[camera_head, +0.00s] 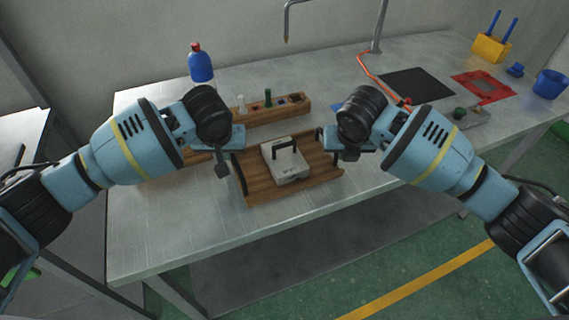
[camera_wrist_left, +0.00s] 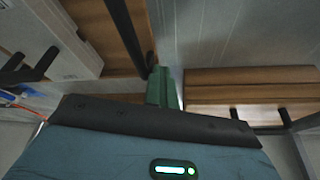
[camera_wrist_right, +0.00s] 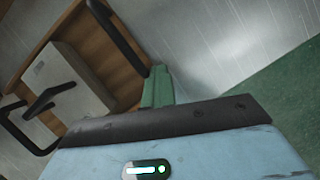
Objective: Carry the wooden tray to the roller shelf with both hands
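The wooden tray (camera_head: 258,189) lies flat on the metal table, with black handles at its left and right ends. A grey-white box-like block with a black handle (camera_head: 286,162) sits in it. My left gripper (camera_head: 223,170) is just left of the tray's left handle (camera_head: 240,178); a green finger (camera_wrist_left: 160,88) shows beside that handle in the left wrist view. My right gripper (camera_head: 349,154) is just right of the tray; its green finger (camera_wrist_right: 157,88) is close to the right handle (camera_wrist_right: 120,38). I cannot see either gripper's finger gap or any clear grasp.
A wooden rack (camera_head: 270,112) with small items stands behind the tray, and a blue bottle (camera_head: 200,66) is at the back left. A black mat (camera_head: 416,84), red mat (camera_head: 482,87) and blue cup (camera_head: 549,83) are at right. The table's front strip is clear.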

